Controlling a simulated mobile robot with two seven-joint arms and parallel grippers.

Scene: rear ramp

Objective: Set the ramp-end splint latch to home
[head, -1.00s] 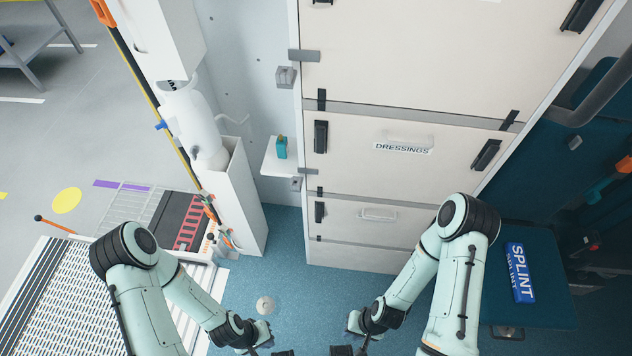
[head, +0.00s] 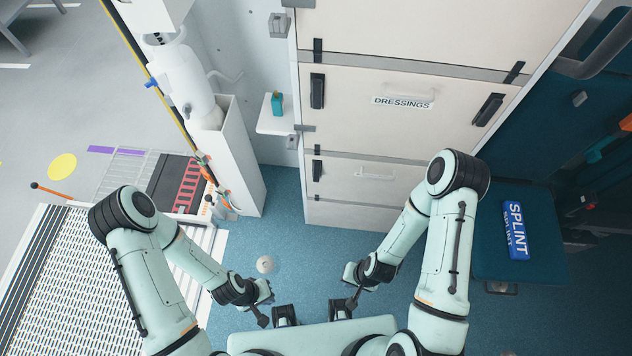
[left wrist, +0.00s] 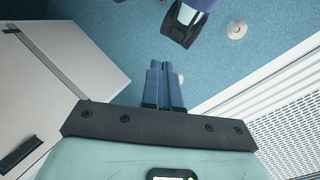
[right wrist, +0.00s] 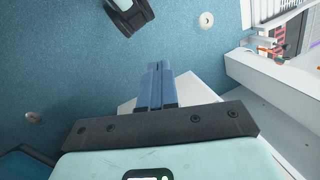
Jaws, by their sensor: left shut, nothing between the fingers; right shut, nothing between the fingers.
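A blue SPLINT label (head: 516,230) lies on a dark teal bench lid (head: 545,268) at the right of the head view. A small dark fitting (head: 500,287) with a light face shows at the bench's near edge; it may be the splint latch, but its setting is too small to read. My left gripper (head: 263,319) is shut and empty above the blue floor, left of centre. My right gripper (head: 352,301) is shut and empty, well left of the bench. Both shut finger pairs show in the left wrist view (left wrist: 165,66) and right wrist view (right wrist: 157,69). Neither touches anything.
A cream cabinet with a DRESSINGS drawer (head: 402,102) stands ahead. A white post (head: 240,160) and small shelf (head: 277,122) stand left of it. A ribbed ramp (head: 60,270) lies at left. Blue floor (head: 300,255) before the cabinet is clear.

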